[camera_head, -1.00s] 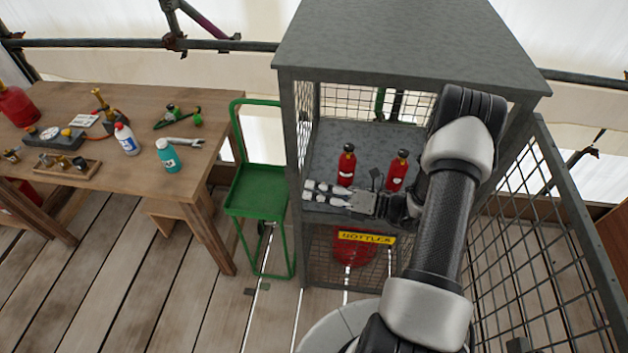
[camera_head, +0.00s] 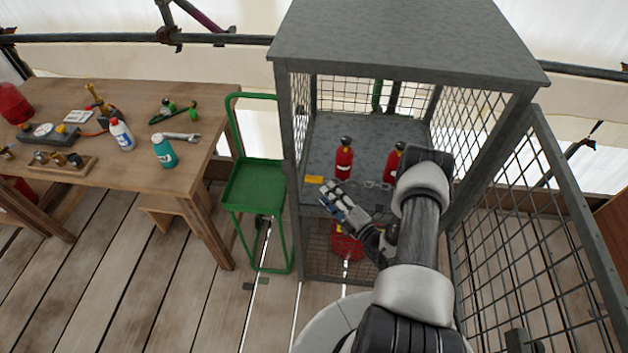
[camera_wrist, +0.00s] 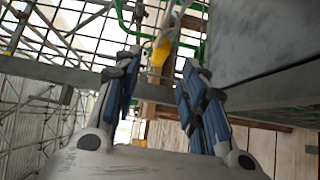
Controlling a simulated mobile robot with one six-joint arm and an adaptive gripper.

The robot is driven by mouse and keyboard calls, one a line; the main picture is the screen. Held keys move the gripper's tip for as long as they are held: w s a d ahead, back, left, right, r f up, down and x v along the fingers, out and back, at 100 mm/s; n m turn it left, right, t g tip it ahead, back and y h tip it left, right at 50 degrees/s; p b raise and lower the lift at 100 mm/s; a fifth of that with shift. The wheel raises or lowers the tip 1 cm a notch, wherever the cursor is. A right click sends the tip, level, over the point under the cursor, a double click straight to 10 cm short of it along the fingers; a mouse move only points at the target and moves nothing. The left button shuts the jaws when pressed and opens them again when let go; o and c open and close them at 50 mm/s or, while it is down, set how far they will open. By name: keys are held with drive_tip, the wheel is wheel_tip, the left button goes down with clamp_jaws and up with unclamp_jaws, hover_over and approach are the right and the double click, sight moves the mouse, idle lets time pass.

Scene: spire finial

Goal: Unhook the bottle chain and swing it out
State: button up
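The chain (camera_head: 375,184) crosses the front of the grey bottle cage (camera_head: 400,45) at shelf height, partly hidden by my arm. A small yellow piece (camera_head: 314,179) is near the cage's left front post. Two red bottles (camera_head: 344,163) (camera_head: 393,160) stand upright on the shelf behind the chain. My gripper (camera_head: 333,192) is in front of the shelf, below and right of the yellow piece. In the wrist view its blue-padded fingers (camera_wrist: 160,72) are apart, with a yellow piece (camera_wrist: 160,50) beyond or between the tips. I cannot tell if they touch it. The hook is not clear.
A red vessel (camera_head: 346,245) is in the lower bay. A green trolley (camera_head: 255,188) stands left of the cage, and a wooden workbench (camera_head: 120,170) with tools and bottles is farther left. A mesh door (camera_head: 530,230) stands open at the right.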

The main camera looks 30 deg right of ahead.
sight(317, 182)
drive_tip(key=w, duration=0.3)
drive_tip(key=w+a, duration=0.1)
drive_tip(key=w, duration=0.1)
drive_tip(key=w+b, duration=0.1)
drive_tip(key=w, duration=0.2)
drive_tip(key=shift+w+a, duration=0.3)
drive_tip(key=shift+a, duration=0.05)
drive_tip(key=shift+c, duration=0.5)
clamp_jaws()
